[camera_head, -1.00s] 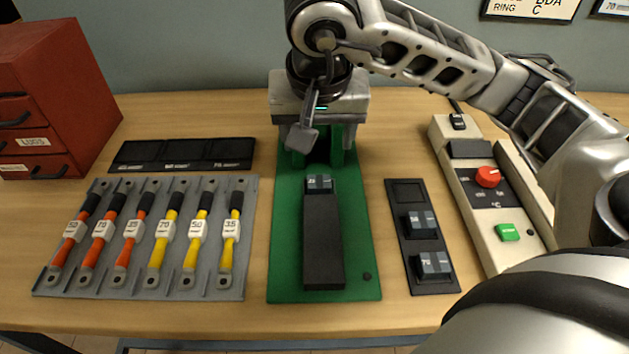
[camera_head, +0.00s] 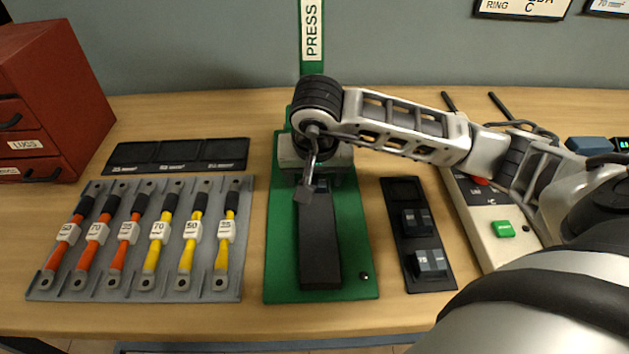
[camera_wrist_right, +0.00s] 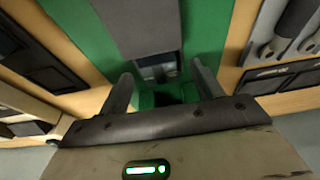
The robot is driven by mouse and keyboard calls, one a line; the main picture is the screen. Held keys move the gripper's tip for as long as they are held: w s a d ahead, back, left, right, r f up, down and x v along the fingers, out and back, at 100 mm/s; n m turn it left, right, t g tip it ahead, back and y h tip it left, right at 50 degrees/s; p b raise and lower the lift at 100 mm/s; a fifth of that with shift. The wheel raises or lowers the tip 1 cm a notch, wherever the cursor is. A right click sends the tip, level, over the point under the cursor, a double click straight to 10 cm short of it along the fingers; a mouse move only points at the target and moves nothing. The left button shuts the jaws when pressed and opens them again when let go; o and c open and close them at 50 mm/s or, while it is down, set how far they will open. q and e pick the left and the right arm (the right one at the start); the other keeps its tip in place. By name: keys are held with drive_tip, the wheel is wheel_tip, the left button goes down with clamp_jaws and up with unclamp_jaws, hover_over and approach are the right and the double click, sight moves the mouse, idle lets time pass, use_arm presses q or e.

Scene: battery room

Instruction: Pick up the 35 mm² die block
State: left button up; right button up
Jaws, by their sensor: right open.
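The die block, a small dark grey block, sits at the far end of a black rail (camera_head: 319,245) on the green press base (camera_head: 355,265). It is mostly hidden under my right gripper (camera_head: 316,172) in the head view; a bit of it shows there (camera_head: 322,185). In the right wrist view the block (camera_wrist_right: 158,72) lies between and just beyond the two open fingers of my right gripper (camera_wrist_right: 163,78). The fingers hold nothing, and I cannot tell whether they touch it. Its label is not readable now. My left gripper is not in view.
A black die holder (camera_head: 394,250) to the right has one empty slot and two blocks. A grey tray (camera_head: 130,285) of lugged cables lies left, with a black strip behind it. A beige heater unit (camera_head: 500,255) stands right. The green press column rises behind my gripper.

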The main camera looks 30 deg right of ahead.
drive_tip(key=c, duration=1.3)
drive_tip(key=shift+o, duration=0.2)
drive_tip(key=shift+r, duration=0.15)
